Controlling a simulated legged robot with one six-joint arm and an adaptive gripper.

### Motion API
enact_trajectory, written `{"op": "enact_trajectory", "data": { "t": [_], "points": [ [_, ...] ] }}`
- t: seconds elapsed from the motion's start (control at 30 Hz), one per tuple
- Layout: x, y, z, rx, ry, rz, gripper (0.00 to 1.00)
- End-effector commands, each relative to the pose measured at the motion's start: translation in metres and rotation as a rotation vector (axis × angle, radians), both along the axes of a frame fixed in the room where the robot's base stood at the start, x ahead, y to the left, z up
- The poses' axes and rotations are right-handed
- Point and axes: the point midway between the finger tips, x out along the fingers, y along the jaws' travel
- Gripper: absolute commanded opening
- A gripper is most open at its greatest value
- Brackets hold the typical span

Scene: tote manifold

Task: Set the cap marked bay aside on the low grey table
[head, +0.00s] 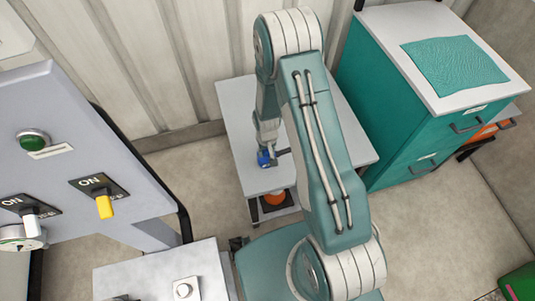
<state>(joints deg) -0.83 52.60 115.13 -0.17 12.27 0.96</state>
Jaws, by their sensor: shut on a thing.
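The low grey table (236,98) stands by the corrugated wall, in the upper middle of the head view. My gripper (270,155) is over the front part of this table, pointing down. It is shut on a small blue cap (264,159). No marking on the cap can be read from here. I cannot tell whether the cap touches the tabletop or is held just above it. My arm hides the middle of the table, and the gripper hides part of the cap.
A grey panel (75,120) with a green button and switches stands at left. A grey surface (150,275) is at bottom left. A teal drawer cabinet (400,130) with a teal cloth (455,65) stands close right of the table. An orange object (274,197) sits underneath the table.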

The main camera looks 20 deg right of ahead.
Motion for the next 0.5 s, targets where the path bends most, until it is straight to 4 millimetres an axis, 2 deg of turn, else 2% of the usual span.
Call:
{"op": "enact_trajectory", "data": {
  "t": [0.17,0.33,0.5],
  "points": [
    [0.01,-0.006,-0.014,0.0,0.0,-0.002,0.0],
    [0.01,-0.006,-0.038,0.0,0.002,-0.001,0.0],
    [0.011,-0.006,-0.044,0.0,-0.002,0.0,0.0]
  ]
}}
